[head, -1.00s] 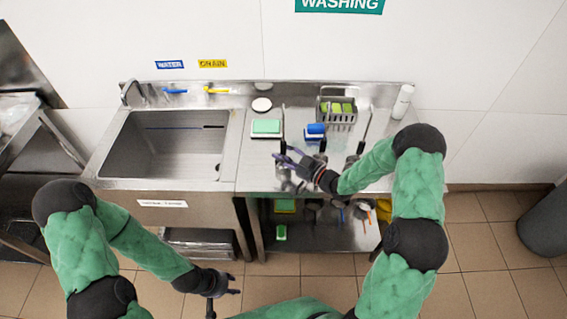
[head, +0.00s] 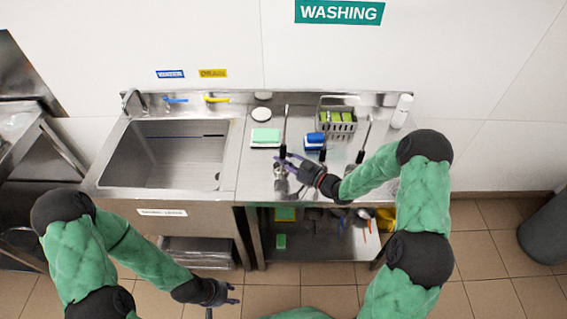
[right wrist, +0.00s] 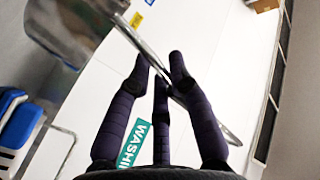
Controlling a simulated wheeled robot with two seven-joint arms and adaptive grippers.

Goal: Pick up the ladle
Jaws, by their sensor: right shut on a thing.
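The ladle (right wrist: 149,47) is a shiny metal tool. In the right wrist view its thin handle runs slantwise between my three dark fingers, and a wide metal part fills the upper left. My right gripper (right wrist: 163,84) is shut on the handle. In the head view my right gripper (head: 284,162) is over the steel counter (head: 254,179), right of the sink, with its fingers at a long upright tool part with a dark grip. The fingers partly hide the ladle there. My left gripper (head: 233,294) hangs low in front of the sink unit, away from the counter; its fingers look spread and empty.
A green-and-white sponge (head: 265,136), a blue brush (head: 314,139) and a wire rack (head: 345,126) with green sponges stand close by. A white bottle (head: 401,110) is at the back right. The sink (head: 165,160) is to the left. Several items are on the lower shelf.

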